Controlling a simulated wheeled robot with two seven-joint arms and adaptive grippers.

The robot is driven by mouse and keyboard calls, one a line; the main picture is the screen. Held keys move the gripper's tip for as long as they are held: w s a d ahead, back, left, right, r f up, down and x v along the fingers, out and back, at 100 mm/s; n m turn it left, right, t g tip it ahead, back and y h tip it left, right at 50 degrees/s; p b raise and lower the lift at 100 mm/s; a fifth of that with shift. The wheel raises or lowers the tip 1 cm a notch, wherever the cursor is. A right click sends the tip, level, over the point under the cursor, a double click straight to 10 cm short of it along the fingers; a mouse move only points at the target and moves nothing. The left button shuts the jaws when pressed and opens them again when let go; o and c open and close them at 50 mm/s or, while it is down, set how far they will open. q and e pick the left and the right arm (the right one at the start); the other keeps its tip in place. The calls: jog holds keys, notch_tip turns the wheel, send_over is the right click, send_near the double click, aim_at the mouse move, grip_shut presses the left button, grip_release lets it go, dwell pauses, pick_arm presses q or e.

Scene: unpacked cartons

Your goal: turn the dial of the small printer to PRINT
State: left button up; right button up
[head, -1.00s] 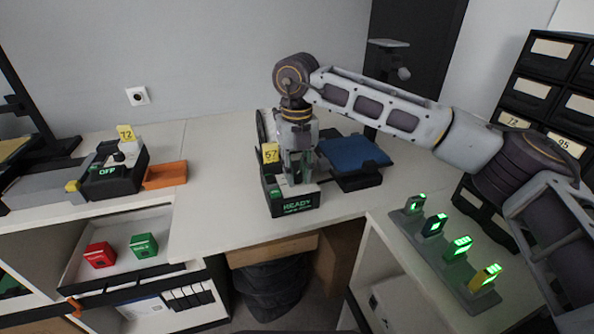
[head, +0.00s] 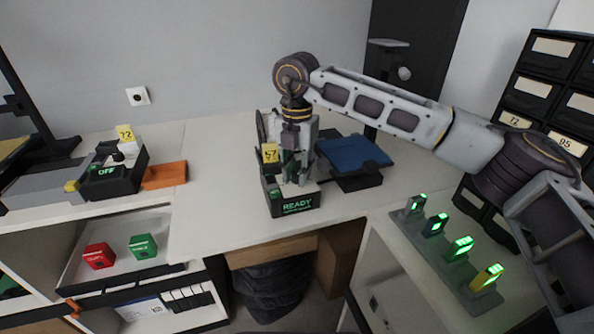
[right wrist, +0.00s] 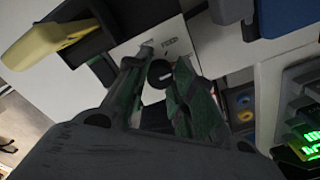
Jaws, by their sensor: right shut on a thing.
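The small printer (head: 297,207) stands on the table in the middle of the head view, with a yellow 57 tag (head: 270,153) and a green READY display. My right gripper (head: 297,180) points straight down over its top. In the right wrist view the round black dial (right wrist: 160,73) sits on a pale plate, between the two fingers of the right gripper (right wrist: 161,78), which is shut on it. Small lettering (right wrist: 170,42) shows beside the dial, but I cannot read it or tell the dial's exact setting. My left gripper is out of view.
A blue pad (head: 354,153) lies right of the printer. Several green-lit modules (head: 460,247) stand on the right shelf.

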aim_at(297, 174)
jog(key=shift+w+r+m, duration=0.1)
jog(key=shift+m, duration=0.3)
jog(key=o, duration=1)
jog(key=shift+o, duration=0.2)
notch_tip(297, 174, up, 12)
dwell(0.4)
dwell(0.3)
